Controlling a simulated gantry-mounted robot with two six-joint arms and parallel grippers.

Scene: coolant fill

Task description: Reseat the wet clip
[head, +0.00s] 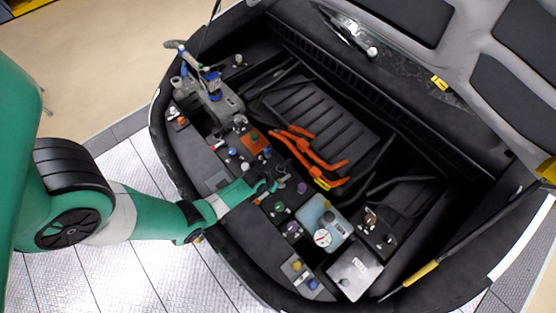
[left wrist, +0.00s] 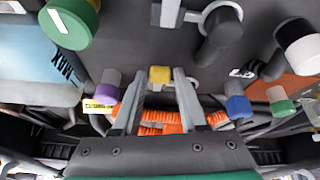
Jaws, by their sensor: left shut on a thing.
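My left gripper (head: 268,183) reaches in from the left over the engine bay's front panel. In the left wrist view its two grey fingers (left wrist: 160,82) are closed around a small yellow block-shaped piece (left wrist: 160,75), with the tips at its sides. I cannot tell for sure whether this piece is the wet clip. In the head view the piece is too small to make out at the fingertips. Orange ribbed hoses (left wrist: 165,118) show behind the fingers, and orange cables (head: 315,162) cross the bay in the head view. My right gripper is not in view.
A pale blue tank (head: 318,210) marked MAX stands to the right, near a round gauge (head: 322,238). Green (left wrist: 70,20), purple (left wrist: 111,78) and blue (left wrist: 238,106) caps crowd around the fingers. A hood prop with a yellow sleeve (head: 421,272) stands at the lower right.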

